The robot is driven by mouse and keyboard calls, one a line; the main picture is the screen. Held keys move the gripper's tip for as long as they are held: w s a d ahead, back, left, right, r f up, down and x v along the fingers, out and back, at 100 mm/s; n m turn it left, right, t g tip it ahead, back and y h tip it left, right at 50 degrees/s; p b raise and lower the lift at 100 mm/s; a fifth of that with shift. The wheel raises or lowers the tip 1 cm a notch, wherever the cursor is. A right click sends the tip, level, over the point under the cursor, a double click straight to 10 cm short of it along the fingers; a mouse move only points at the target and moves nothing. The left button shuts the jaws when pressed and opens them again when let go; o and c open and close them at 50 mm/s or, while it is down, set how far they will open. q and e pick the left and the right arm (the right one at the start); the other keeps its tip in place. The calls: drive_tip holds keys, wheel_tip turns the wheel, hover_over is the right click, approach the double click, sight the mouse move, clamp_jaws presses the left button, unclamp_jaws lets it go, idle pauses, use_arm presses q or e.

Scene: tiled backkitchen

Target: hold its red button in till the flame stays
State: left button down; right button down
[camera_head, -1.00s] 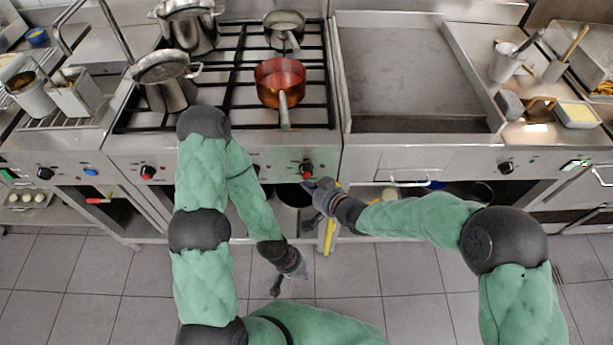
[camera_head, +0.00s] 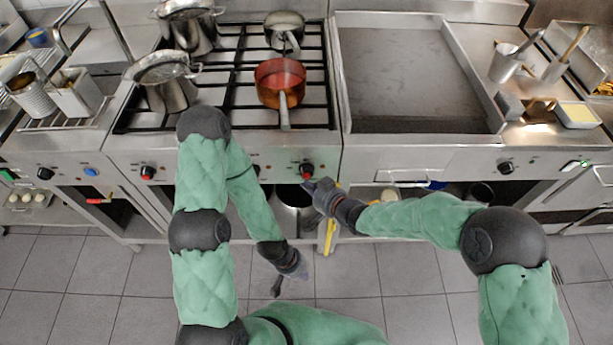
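A control knob with a red button (camera_head: 307,170) sits on the stove's front panel (camera_head: 220,168), at its right end. My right gripper (camera_head: 308,185) is just below this knob, its tip close to it; I cannot tell whether it touches. Its fingers are too small and dark to tell open from shut. My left gripper (camera_head: 278,285) hangs low over the floor, away from the stove, and its fingers are unclear. Another red-marked knob (camera_head: 148,172) is at the panel's left. No flame is discernible under the copper saucepan (camera_head: 279,82) on the front right burner.
A small pan (camera_head: 284,27) and steel pots (camera_head: 168,85) stand on the other burners. A flat griddle (camera_head: 405,75) is to the right. A yellow object (camera_head: 328,236) hangs below the panel beside my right gripper. The tiled floor in front is mostly clear.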

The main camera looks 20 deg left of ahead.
drive_tip(key=shift+w+a, duration=0.1)
drive_tip(key=shift+w, duration=0.05)
drive_tip(key=shift+w, duration=0.25)
drive_tip(key=shift+w+a, duration=0.15)
drive_tip(key=shift+w, duration=0.15)
idle(2.6)
drive_tip(key=shift+s, duration=0.1)
idle(1.8)
drive_tip(key=shift+s+d, duration=0.25)
drive_tip(key=shift+s, duration=0.4)
drive_tip(key=shift+s, duration=0.1)
drive_tip(key=s, duration=0.2)
drive_tip(key=s+d+p, duration=0.1)
drive_tip(key=s, duration=0.1)
drive_tip(key=shift+s+d, duration=0.15)
drive_tip(key=shift+s, duration=0.15)
idle(0.4)
